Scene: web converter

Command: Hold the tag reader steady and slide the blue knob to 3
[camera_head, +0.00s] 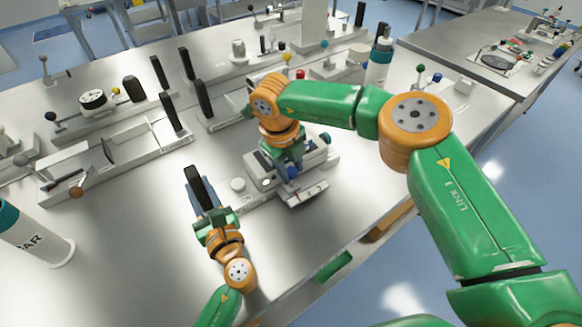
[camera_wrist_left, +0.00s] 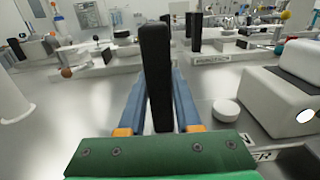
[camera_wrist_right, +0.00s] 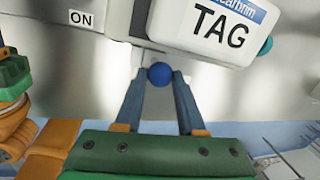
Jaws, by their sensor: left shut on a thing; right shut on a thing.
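The tag reader (camera_head: 262,170) is a white box on a grey base near the table's front edge. The right wrist view shows its face marked TAG (camera_wrist_right: 222,28). My left gripper (camera_head: 203,200) is shut on an upright black handle (camera_wrist_left: 156,75) left of the box, with blue fingers on either side. My right gripper (camera_head: 290,168) reaches down at the reader's front, shut on the blue knob (camera_wrist_right: 159,73), which sits between its fingertips. The knob's scale and the number 3 are not readable.
A round white button (camera_head: 238,184) lies between the handle and the box. Other fixtures with black handles (camera_head: 170,112) stand behind and to the left. A white bottle (camera_head: 35,235) stands at the left. Bare table lies left of my left gripper.

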